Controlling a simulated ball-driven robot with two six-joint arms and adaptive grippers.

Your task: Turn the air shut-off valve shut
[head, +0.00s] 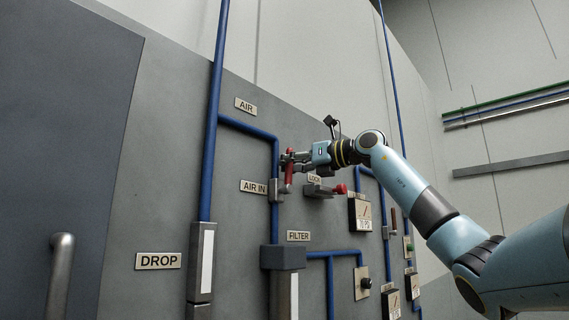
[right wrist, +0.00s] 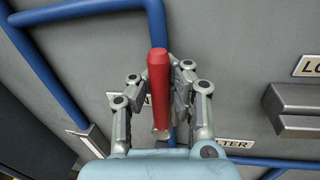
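The air shut-off valve (head: 276,191) sits on a blue pipe at the AIR IN label. Its red handle (head: 289,176) stands about upright, roughly along the pipe. My right gripper (head: 289,158) is at the handle. In the right wrist view the red handle (right wrist: 159,85) stands between the two fingers of my right gripper (right wrist: 161,80). The fingers look open around it, with a narrow gap on each side; contact cannot be made out. The valve body is mostly hidden there behind the handle and the hand. My left gripper is not in view.
A grey LOCK bracket (head: 318,191) with a red knob (head: 341,188) juts out just right of the valve. A filter (head: 283,258) hangs below. Blue pipes (head: 213,120) run beside the handle.

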